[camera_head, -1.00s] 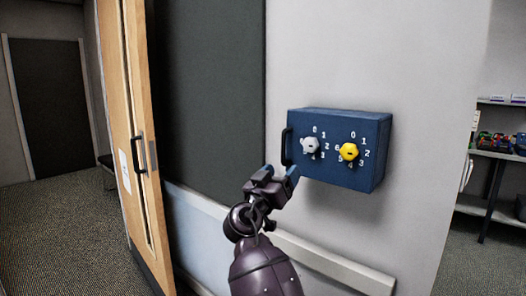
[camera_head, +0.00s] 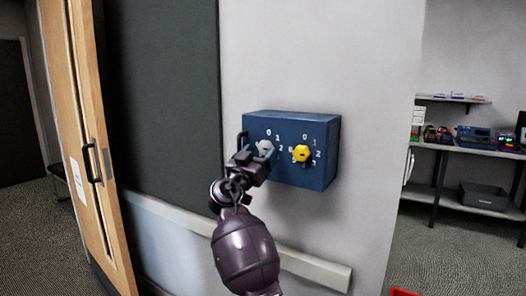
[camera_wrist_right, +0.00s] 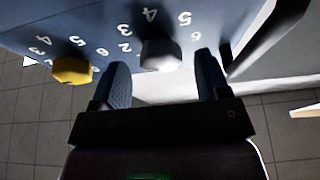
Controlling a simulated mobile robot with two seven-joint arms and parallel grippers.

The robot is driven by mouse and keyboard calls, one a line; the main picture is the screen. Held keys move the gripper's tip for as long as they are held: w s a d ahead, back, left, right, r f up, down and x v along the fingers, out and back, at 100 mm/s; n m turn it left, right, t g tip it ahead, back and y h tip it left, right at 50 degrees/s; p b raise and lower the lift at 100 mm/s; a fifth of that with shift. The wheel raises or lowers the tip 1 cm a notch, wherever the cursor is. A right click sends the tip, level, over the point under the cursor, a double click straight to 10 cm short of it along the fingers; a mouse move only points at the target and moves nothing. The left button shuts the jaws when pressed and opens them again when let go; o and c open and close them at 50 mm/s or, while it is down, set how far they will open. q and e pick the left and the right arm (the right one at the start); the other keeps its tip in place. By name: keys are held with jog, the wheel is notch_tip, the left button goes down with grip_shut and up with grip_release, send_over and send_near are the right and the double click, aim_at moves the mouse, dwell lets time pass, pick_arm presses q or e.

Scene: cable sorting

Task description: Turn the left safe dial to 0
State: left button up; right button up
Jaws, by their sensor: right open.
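A blue safe (camera_head: 318,172) is mounted on the wall, with a dark handle on its left side. Its left dial is a grey-white knob (camera_head: 264,148) with white numbers around it; its right dial is a yellow knob (camera_head: 302,153). My right gripper (camera_head: 256,158) is at the left dial and partly covers its lower numbers. In the right wrist view the open fingers (camera_wrist_right: 162,82) point at the safe, one on each side of the grey dial (camera_wrist_right: 160,55); I cannot tell whether they touch it. The yellow knob (camera_wrist_right: 72,70) lies outside the left finger. My left gripper is not in view.
A wooden door (camera_head: 88,150) with a dark handle stands at the left, next to a dark wall panel (camera_head: 165,100). A pale rail (camera_head: 310,268) runs along the wall below the safe. Shelves (camera_head: 470,148) with several items stand at the right.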

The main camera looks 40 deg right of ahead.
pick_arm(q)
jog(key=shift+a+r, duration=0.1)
pick_arm(e)
jog(key=shift+w+d+r, duration=0.2)
jog(key=shift+w+d, duration=0.05)
jog(key=shift+d, duration=0.3)
jog(key=shift+c, duration=0.4)
jog(key=c, duration=0.8)
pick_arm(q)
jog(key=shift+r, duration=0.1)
pick_arm(e)
jog(key=shift+c, duration=0.2)
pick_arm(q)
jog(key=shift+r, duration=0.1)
pick_arm(e)
jog(key=shift+n, duration=0.3)
